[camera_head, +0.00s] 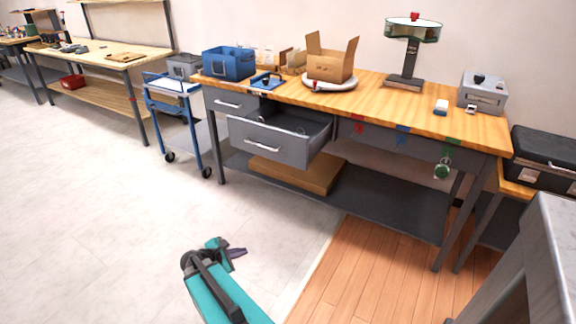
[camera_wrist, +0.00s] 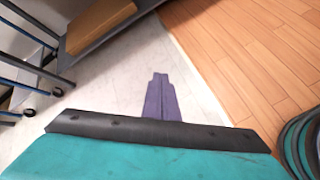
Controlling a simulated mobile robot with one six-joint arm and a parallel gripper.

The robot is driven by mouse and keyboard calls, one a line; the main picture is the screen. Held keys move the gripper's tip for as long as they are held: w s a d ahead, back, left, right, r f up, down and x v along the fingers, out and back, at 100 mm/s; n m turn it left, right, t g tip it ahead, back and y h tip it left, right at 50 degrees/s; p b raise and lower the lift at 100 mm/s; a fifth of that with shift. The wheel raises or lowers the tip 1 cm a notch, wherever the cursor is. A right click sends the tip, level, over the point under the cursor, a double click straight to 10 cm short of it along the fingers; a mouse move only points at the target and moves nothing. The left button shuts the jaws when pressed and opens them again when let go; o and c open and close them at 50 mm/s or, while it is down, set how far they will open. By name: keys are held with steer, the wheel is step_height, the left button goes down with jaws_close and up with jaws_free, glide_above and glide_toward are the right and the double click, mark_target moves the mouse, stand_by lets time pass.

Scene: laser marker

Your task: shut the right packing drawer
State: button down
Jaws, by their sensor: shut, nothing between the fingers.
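The right packing drawer (camera_head: 268,145) is a grey drawer with a bar handle, pulled well out from under the wooden packing bench (camera_head: 440,118) in the head view. Its inside shows, and it holds something small near the back that I cannot make out. To its left the other grey drawer (camera_head: 230,103) sits flush in the bench. My gripper (camera_head: 238,253) is in front of the bench, low over the floor and well apart from the drawer. In the wrist view my gripper (camera_wrist: 161,80) has its purple fingers together, with nothing between them.
A blue cart (camera_head: 183,115) stands left of the bench. A cardboard slab (camera_head: 297,175) lies on the bench's lower shelf (camera_head: 390,205), under the open drawer. A grey block-like surface (camera_head: 545,260) is at the near right. The floor before the drawer is clear.

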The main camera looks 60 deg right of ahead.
mark_target(293, 153)
steer(key=d+r+n+t+h+b, duration=0.1)
steer(key=d+r+n+h+b, duration=0.2)
steer(key=d+r, duration=1.9)
steer(key=n+h, duration=0.4)
steer(key=n, duration=0.1)
steer(key=shift+s+r+h+b, duration=0.15)
steer(key=shift+h+b, duration=0.15)
steer(key=shift+d, duration=6.95)
